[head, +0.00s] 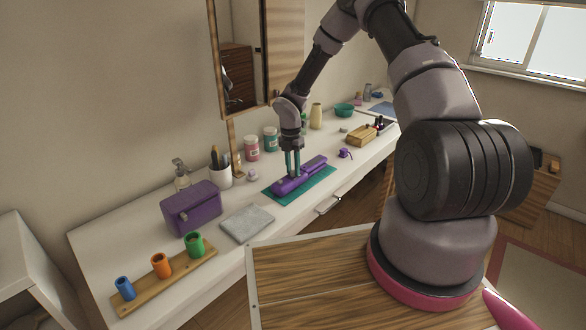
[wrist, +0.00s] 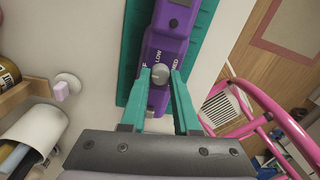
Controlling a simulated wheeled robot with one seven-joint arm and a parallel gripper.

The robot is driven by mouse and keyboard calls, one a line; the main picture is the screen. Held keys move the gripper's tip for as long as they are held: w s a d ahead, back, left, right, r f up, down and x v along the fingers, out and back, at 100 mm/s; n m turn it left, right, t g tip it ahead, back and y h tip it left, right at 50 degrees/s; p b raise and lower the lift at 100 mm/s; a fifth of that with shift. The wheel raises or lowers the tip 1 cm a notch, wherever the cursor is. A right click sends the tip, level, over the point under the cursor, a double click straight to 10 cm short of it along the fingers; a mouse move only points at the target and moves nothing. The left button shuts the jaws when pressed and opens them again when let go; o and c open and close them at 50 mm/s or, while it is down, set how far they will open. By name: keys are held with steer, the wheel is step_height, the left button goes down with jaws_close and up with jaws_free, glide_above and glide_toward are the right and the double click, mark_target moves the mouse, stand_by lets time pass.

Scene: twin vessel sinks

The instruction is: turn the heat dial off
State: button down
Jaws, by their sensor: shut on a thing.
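A purple hair straightener (head: 300,178) lies on a teal mat (head: 318,187) on the white counter. Its purple body (wrist: 170,45) also shows in the wrist view. The grey round heat dial (wrist: 160,77) sits on the body, with OFF printed to its left, LOW above and MED to its right. I cannot tell for certain which label its pointer faces. My gripper (head: 293,173) reaches down onto the straightener. In the wrist view its teal fingers (wrist: 161,78) stand on either side of the dial, shut on it. The head view hides the dial behind the fingers.
A purple box (head: 190,208), a grey slab (head: 247,223) and a wooden rack (head: 165,280) with coloured cups stand left of the mat. Jars (head: 251,148) line the wall behind. A wooden box (head: 361,136) and a small purple item (head: 345,154) lie to the right.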

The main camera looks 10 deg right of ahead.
steer(key=shift+n, duration=0.3)
steer(key=c, duration=0.6)
jaws_free()
steer(key=shift+c, duration=0.2)
steer(key=shift+r, duration=0.1)
step_height(320, 180, up, 11)
steer(key=shift+w+a+f, duration=0.2)
steer(key=shift+a, duration=0.05)
steer(key=shift+r, duration=0.1)
